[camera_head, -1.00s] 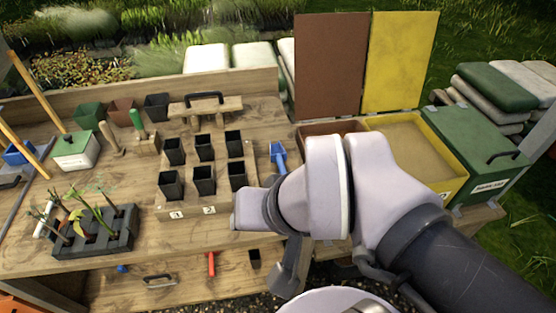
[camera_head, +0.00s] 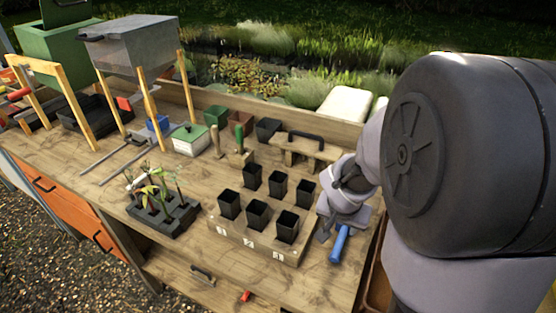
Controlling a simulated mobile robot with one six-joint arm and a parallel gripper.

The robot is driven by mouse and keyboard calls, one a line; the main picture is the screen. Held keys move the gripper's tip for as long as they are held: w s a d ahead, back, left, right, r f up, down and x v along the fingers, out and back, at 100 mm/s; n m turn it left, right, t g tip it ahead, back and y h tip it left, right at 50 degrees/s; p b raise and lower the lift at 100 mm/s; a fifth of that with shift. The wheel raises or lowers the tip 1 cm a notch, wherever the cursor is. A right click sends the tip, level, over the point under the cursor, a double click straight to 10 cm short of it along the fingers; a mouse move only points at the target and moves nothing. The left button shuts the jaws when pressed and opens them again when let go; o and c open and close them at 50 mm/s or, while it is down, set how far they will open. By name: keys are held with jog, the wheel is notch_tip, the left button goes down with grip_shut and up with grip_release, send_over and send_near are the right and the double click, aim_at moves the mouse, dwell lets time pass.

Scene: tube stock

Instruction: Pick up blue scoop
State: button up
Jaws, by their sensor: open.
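The blue scoop (camera_head: 340,243) lies on the wooden bench just right of the pot stand. Its blue handle shows, and the rest is hidden behind my gripper. My gripper (camera_head: 342,225) is open and points down right over the scoop, with its grey fingers close to the near part. I cannot tell whether the fingers touch it or stand on both sides of it.
The stand (camera_head: 258,249) with several black pots is close left of my gripper. A wooden carrier with a black handle (camera_head: 305,137) stands behind. A tray of seedlings (camera_head: 160,215) is further left. The bench's front edge is near the scoop.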

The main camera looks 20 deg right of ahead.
aim_at(343, 233)
jog(key=b+x, duration=0.1)
jog(key=x, duration=0.2)
jog(key=b+x, duration=0.1)
jog(key=x, duration=0.2)
jog(key=b+x, duration=0.1)
jog(key=x, duration=0.2)
jog(key=shift+s+d+r, duration=0.1)
jog(key=shift+d, duration=0.25)
jog(key=shift+r, duration=0.1)
jog(key=shift+c, duration=0.4)
grip_shut()
